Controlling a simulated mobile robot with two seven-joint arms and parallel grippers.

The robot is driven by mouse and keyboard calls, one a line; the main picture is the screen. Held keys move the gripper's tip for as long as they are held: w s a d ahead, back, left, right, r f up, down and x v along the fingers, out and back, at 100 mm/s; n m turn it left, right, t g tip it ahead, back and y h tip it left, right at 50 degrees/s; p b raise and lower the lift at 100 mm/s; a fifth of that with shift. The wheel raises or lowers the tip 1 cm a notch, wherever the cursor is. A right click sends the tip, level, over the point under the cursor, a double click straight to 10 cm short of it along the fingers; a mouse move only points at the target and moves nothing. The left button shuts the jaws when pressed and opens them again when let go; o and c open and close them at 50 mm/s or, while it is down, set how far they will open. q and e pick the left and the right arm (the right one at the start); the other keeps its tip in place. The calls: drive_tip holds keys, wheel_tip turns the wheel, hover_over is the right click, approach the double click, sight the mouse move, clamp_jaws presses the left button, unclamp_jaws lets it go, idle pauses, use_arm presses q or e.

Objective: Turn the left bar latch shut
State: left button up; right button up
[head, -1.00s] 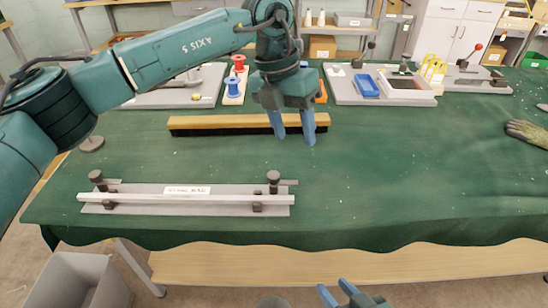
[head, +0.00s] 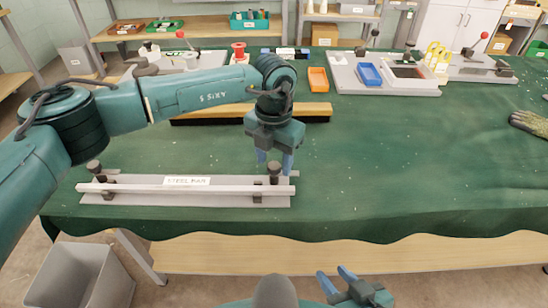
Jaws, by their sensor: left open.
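The steel bar (head: 220,190) lies across a grey base plate (head: 150,200) near the table's front edge, with a white label on it. The left latch (head: 94,167) has a dark round knob at the bar's left end. The right latch (head: 274,170) has a similar knob at the bar's right end. My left gripper (head: 275,163) is open, pointing down, with its fingertips at or just behind the right latch's knob; I cannot tell whether they touch it. My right gripper (head: 335,275) is open and empty at the bottom, in front of the table.
A long wooden-backed brush (head: 315,112) lies behind my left gripper. Farther back are an orange tray (head: 318,79), a blue tray (head: 369,74) on a grey board, and a red spool (head: 239,52). A glove (head: 530,122) lies at the right. The table's middle right is clear.

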use_arm(q)
drive_tip(key=shift+f, duration=0.2)
drive_tip(key=c, duration=1)
drive_tip(key=shift+o, duration=0.2)
